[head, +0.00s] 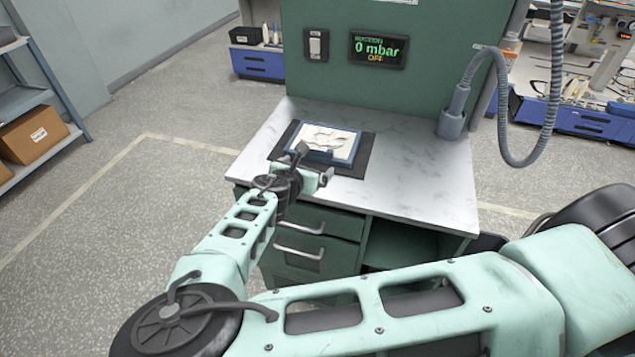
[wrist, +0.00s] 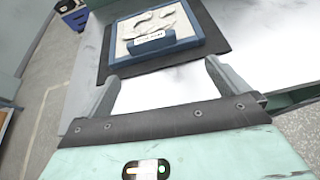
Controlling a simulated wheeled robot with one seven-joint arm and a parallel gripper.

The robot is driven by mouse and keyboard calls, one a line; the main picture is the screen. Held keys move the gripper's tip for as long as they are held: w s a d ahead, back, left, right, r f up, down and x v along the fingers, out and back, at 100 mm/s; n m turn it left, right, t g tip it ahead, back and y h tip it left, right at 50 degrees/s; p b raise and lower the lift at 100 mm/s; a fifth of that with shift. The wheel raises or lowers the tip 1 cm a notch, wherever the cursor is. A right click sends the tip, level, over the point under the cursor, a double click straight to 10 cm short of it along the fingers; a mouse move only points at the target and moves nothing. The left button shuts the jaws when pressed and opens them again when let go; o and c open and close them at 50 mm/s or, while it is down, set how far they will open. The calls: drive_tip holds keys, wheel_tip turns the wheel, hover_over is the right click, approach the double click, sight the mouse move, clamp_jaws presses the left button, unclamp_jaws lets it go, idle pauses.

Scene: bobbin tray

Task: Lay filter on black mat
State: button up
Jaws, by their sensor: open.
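The filter (head: 329,139) is a flat, pale, creased panel in a blue frame, with a labelled blue tab on its near edge. It lies on the black mat (head: 350,169) on the marbled worktop, and the mat shows around it. The wrist view shows the filter (wrist: 188,42) and the black mat (wrist: 222,43) beyond my fingers. My gripper (wrist: 165,86) is open and empty, its two fingers apart on the near side of the mat. In the head view my gripper (head: 314,165) is at the near edge of the mat, partly hidden by my wrist.
A green back panel carries a switch (head: 316,45) and a display (head: 378,50) reading 0 mbar, OFF. A grey hose hangs from a holder (head: 451,124) at the worktop's right. Drawer handles (head: 300,226) stick out below. The right of the worktop is clear.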

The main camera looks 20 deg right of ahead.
drive_tip(key=s+d+f+m+g, duration=0.4)
drive_tip(key=s+m+g, duration=0.2)
drive_tip(key=s+m, duration=0.15)
drive_tip(key=s+a+r+m+g+y, duration=0.2)
drive_tip(key=s+a+m+g+y, duration=0.25)
drive_tip(key=s, duration=0.55)
drive_tip(key=s+a+r+m+y, duration=0.2)
drive_tip(key=s+r+m, duration=0.2)
drive_tip(key=s+r, duration=0.4)
drive_tip(key=s+a+r+m+y, duration=0.2)
drive_tip(key=s+r, duration=0.6)
drive_tip(key=r, duration=0.7)
drive_tip(key=shift+s+a+r+m, duration=0.15)
drive_tip(key=shift+s+a+m, duration=0.1)
drive_tip(key=shift+m, duration=0.65)
drive_tip(key=shift+y, duration=0.25)
